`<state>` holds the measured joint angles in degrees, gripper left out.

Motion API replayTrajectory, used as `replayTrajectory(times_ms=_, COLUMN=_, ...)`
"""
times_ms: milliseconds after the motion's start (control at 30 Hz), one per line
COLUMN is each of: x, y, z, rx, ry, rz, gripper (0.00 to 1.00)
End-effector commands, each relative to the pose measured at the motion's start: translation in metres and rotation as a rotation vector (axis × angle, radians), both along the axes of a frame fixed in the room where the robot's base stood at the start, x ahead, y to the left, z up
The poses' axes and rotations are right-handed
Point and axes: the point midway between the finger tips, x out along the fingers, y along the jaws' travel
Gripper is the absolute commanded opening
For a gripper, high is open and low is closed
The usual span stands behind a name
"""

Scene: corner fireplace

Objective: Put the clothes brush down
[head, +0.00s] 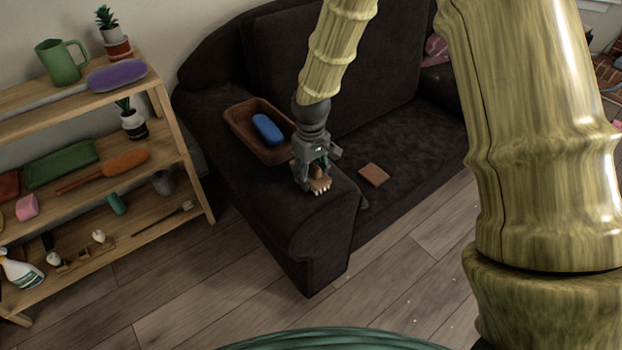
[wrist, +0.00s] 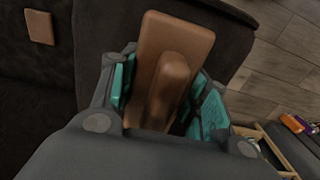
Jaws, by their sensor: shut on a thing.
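The clothes brush (head: 321,184) is brown with pale bristles pointing down. My gripper (head: 312,176) is shut on it, over the front part of the sofa's dark armrest (head: 318,215). In the wrist view the brush (wrist: 178,45) shows a flat brown back with a raised grip, and the teal pads of my gripper (wrist: 165,90) lie on both sides of the grip. I cannot tell whether the bristles touch the armrest.
A brown tray (head: 236,118) with a blue object (head: 267,130) sits on the armrest behind my gripper. A brown square (head: 374,175) lies on the sofa seat. A wooden shelf (head: 160,103) with several things stands at left. The armrest's front end is clear.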

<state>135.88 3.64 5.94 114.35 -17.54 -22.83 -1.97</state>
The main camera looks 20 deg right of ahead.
Motion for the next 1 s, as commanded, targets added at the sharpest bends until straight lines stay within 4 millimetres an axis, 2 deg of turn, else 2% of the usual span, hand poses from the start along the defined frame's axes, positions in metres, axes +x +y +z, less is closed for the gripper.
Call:
replayTrajectory(times_ms=33, x=0.000, y=0.000, z=-0.009, rx=-0.001, ry=0.002, rz=0.000, gripper=0.24)
replayTrajectory(times_ms=133, x=0.000, y=0.000, z=-0.018, rx=0.000, ry=0.001, rz=0.000, gripper=0.24)
replayTrajectory(times_ms=533, x=0.000, y=0.000, z=-0.022, rx=0.000, ry=0.000, rz=0.000, gripper=0.24)
replayTrajectory(times_ms=567, x=0.000, y=0.000, z=-0.021, rx=0.000, ry=-0.001, rz=0.000, gripper=0.51)
replayTrajectory(times_ms=633, x=0.000, y=0.000, z=-0.021, rx=0.000, ry=0.000, rz=0.000, gripper=0.64)
replayTrajectory(times_ms=667, x=0.000, y=0.000, z=-0.021, rx=0.000, ry=0.000, rz=0.000, gripper=0.68)
replayTrajectory(times_ms=1000, x=0.000, y=0.000, z=-0.021, rx=0.000, ry=0.000, rz=0.000, gripper=0.68)
